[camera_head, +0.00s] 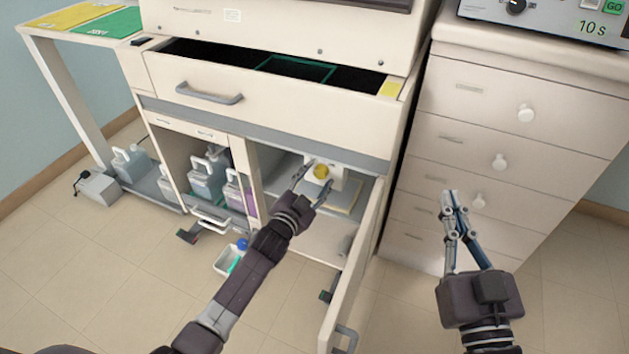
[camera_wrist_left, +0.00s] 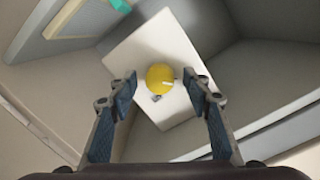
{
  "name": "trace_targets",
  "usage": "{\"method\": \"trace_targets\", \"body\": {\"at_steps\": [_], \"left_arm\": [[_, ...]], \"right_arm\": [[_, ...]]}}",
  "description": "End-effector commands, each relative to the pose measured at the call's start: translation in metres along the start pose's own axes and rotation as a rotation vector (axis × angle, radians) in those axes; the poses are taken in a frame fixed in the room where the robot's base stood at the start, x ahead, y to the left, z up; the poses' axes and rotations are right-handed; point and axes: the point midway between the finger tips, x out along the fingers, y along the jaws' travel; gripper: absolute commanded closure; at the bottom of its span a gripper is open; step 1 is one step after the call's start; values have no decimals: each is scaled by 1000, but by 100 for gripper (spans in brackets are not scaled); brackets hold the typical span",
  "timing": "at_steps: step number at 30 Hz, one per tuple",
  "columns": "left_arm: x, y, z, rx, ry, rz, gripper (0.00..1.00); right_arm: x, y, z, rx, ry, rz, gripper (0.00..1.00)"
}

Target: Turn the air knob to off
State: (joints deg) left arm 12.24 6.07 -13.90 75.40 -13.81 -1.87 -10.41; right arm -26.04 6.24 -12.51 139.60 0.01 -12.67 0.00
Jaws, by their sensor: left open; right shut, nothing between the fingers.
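The air knob (camera_head: 321,172) is a round yellow knob on a white block (camera_head: 341,180) inside the open lower right cabinet compartment. My left gripper (camera_head: 317,181) is open at the compartment, close to the knob. In the left wrist view its two fingers (camera_wrist_left: 165,82) stand on either side of the knob, apart from it. My right gripper (camera_head: 449,196) is shut and empty in front of the drawer cabinet.
The compartment's door (camera_head: 352,270) stands open to the right of my left arm. An open drawer (camera_head: 262,112) juts out above. Bottles (camera_head: 207,175) stand in the compartment to the left. A small white tray (camera_head: 228,262) lies on the floor. A drawer cabinet (camera_head: 500,130) stands at right.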

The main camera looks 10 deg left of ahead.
Motion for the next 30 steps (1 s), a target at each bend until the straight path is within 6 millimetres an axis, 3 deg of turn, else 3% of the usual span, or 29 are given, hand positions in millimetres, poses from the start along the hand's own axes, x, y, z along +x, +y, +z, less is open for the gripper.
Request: {"method": "trace_targets", "body": {"at_steps": [8,21,30], "left_arm": [[-24,0,1,1,-1,1,55],[-104,0,1,0,-2,1,55],[-120,0,0,0,-1,0,55]], "right_arm": [[0,0,0,0,-1,-1,100],[0,0,0,0,-1,0,100],[0,0,0,0,-1,0,100]]}}
